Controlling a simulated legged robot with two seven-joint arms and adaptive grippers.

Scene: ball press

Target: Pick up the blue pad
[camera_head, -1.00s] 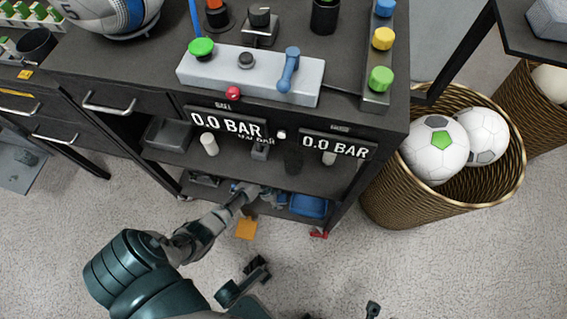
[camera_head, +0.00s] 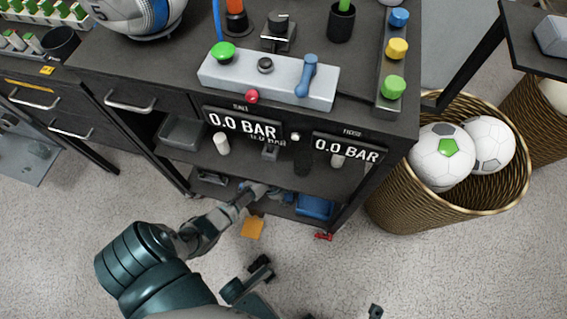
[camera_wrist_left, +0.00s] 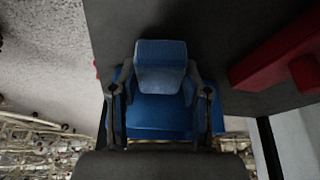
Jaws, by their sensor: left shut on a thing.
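The blue pad (camera_wrist_left: 160,115) fills the middle of the left wrist view. It has a wide lower part and a raised, lighter block on top. My left gripper (camera_wrist_left: 160,92) is shut on it, with one dark finger at each side. In the head view my left arm reaches down to the lower shelf, and the gripper (camera_head: 268,191) is partly hidden beneath the upper shelf. A blue item (camera_head: 315,207) shows just right of it on that shelf; I cannot tell whether this is the held pad. Dark mechanical parts show at the bottom of the head view; I cannot tell whether they are my right gripper.
A red object (camera_wrist_left: 275,62) lies close right of the pad in the wrist view. The upper shelf (camera_head: 235,168) overhangs my left gripper. An orange piece (camera_head: 252,228) lies on the floor by the lower shelf. A wicker basket (camera_head: 410,208) with balls stands right.

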